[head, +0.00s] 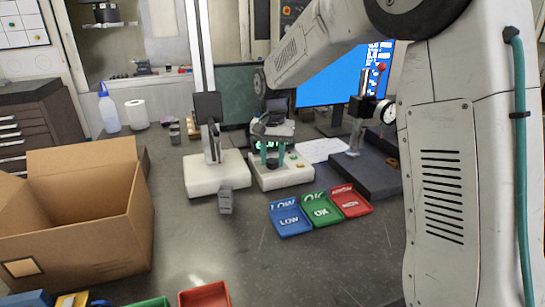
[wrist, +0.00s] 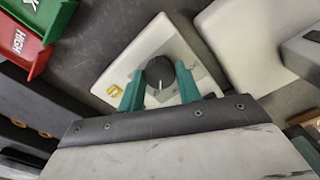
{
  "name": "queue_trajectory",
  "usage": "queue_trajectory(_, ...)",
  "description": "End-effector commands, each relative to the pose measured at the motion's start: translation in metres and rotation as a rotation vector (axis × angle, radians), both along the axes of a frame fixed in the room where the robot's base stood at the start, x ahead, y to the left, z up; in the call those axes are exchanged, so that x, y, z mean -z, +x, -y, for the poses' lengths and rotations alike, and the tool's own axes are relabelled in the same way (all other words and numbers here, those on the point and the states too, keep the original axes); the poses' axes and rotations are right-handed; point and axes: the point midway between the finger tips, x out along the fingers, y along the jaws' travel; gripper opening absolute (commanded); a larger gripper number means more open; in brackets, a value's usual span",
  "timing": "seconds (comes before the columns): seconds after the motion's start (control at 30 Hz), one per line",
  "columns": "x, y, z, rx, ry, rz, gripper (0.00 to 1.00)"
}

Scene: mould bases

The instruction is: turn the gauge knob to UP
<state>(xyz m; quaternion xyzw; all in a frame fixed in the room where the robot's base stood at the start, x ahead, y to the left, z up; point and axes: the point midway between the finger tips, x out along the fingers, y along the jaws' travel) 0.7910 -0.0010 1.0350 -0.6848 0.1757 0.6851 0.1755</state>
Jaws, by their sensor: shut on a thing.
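The gauge's white base (head: 283,180) stands on the bench in the middle of the head view, with small coloured marks on its front. It also shows in the wrist view (wrist: 150,45). Its dark round knob (wrist: 159,72) has a pale line near its lower edge in the wrist view. The marking for UP is not readable. My gripper (head: 271,160) reaches down over the base, and its teal fingers stand on either side of the knob. In the wrist view my gripper (wrist: 159,88) is shut on the knob. The knob is hidden by the fingers in the head view.
A second white base (head: 216,178) with an upright post stands close on the left, a small grey block (head: 225,200) before it. Blue (head: 289,220), green (head: 321,211) and red (head: 351,202) trays lie in front right. A dial indicator stand (head: 357,125) is right. A cardboard box (head: 95,235) is left.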

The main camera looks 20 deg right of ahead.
Motion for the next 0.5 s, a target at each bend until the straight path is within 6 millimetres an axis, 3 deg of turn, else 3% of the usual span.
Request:
queue_trajectory(0.07,-0.0004,-0.0002,-0.0009,-0.001,0.001,0.000,0.11)
queue_trajectory(0.1,-0.0004,-0.0001,-0.0008,-0.001,0.001,0.000,0.42)
queue_trajectory(0.17,-0.0004,-0.0001,-0.0008,-0.001,0.001,0.000,0.56)
queue_trajectory(0.5,-0.0046,0.0004,-0.0003,-0.001,0.000,0.001,0.56)
